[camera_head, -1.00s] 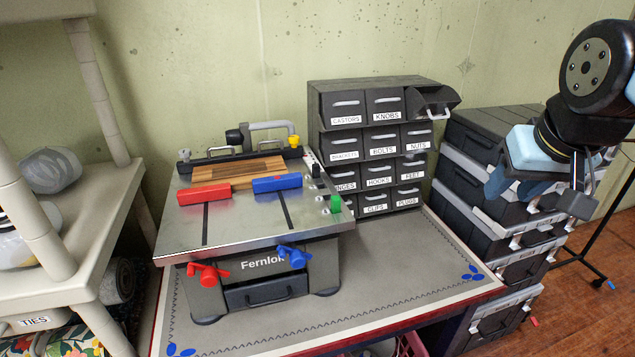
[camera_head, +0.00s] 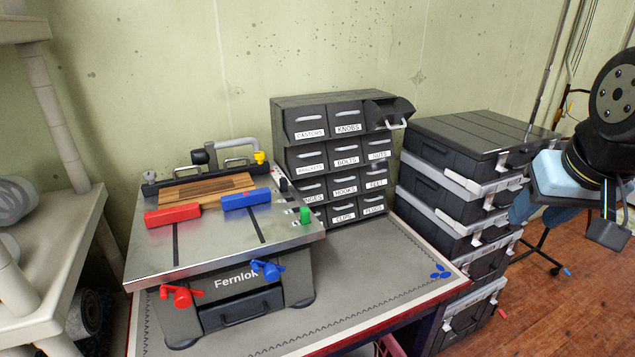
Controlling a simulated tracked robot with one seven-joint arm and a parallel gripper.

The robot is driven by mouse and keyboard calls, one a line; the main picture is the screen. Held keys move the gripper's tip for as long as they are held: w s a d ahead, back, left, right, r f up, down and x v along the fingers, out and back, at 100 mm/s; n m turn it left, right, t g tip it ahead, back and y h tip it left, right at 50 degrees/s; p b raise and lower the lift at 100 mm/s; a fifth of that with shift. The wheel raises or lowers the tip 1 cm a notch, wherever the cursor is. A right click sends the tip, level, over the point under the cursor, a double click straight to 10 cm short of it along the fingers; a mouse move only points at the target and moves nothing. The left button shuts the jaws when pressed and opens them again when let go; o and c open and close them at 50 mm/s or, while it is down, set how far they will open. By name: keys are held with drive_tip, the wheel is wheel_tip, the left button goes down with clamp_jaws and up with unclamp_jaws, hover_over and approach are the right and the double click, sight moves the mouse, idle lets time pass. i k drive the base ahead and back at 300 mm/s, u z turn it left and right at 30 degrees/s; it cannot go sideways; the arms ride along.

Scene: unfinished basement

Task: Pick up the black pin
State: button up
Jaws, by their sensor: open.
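A small upright black pin (camera_head: 283,185) stands at the right edge of the metal-topped bench machine (camera_head: 213,245), near the back. A green pin (camera_head: 304,215) stands nearer the front on the same edge, with small light fittings close by. My gripper (camera_head: 531,212) is at the far right, in front of the stacked black cases and well apart from the black pin. It is open and points downward, with light blue fingers partly hidden by its own parts. I see nothing between the fingers.
A drawer cabinet (camera_head: 328,155) with one top drawer open stands behind the machine. Stacked cases (camera_head: 470,150) rise at the right. The table mat (camera_head: 385,270) right of the machine is mostly clear. A cream shelf (camera_head: 50,260) stands at the left, and a black tripod stand (camera_head: 541,255) at the right.

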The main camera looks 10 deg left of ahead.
sight(283, 181)
drive_tip(key=u, duration=0.8)
drive_tip(key=i, duration=0.1)
drive_tip(key=z, duration=2.5)
drive_tip(key=k, duration=2.4)
drive_tip(key=u, duration=0.9)
drive_tip(key=i, duration=1)
drive_tip(key=z, duration=0.05)
